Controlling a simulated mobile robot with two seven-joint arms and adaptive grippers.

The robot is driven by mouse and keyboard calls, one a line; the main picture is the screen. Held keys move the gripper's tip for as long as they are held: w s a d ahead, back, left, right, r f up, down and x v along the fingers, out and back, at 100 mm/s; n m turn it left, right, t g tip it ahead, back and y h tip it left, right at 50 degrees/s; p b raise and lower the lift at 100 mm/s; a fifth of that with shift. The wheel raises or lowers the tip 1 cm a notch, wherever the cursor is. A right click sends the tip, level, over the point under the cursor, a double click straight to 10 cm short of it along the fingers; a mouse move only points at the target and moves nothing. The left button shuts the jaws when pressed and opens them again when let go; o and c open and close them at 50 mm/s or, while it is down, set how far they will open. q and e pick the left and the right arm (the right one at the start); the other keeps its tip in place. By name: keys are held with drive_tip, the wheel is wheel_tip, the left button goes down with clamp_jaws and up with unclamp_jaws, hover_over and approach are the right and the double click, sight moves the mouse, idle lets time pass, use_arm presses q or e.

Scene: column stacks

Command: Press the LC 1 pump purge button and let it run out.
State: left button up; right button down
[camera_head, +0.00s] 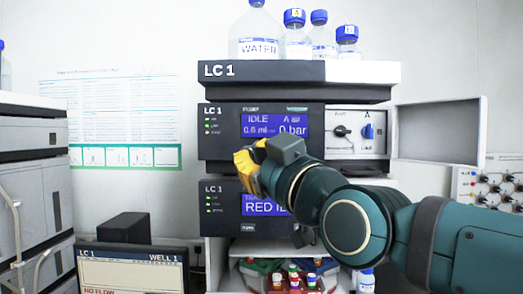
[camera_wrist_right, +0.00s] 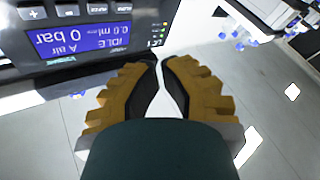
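The LC 1 pump module (camera_head: 222,115) is the upper dark unit in the stack. Its blue display (camera_head: 275,124) reads IDLE, A air and 0 bar. In the right wrist view the same display (camera_wrist_right: 85,38) appears upside down, with a row of dark buttons (camera_wrist_right: 68,11) beside it. The button labels are too small to read surely. My right gripper (camera_head: 243,165), with yellow fingers, is in front of the pump's lower edge in the head view. In the right wrist view its fingertips (camera_wrist_right: 160,62) meet or nearly meet, with nothing held. My left gripper is out of view.
Below is another LC 1 module (camera_head: 220,205) with a blue display, partly behind my right arm. Bottles, one labelled WATER (camera_head: 258,35), stand on top. An open door panel (camera_head: 438,131) juts out at right. A monitor (camera_head: 132,268) at lower left reads WELL 1 and NO FLOW.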

drive_tip(key=shift+s+r, duration=0.15)
drive_tip(key=shift+r, duration=0.05)
drive_tip(key=shift+w+p, duration=0.85)
drive_tip(key=shift+w, duration=3.6)
drive_tip(key=c, duration=1.7)
unclamp_jaws()
clamp_jaws()
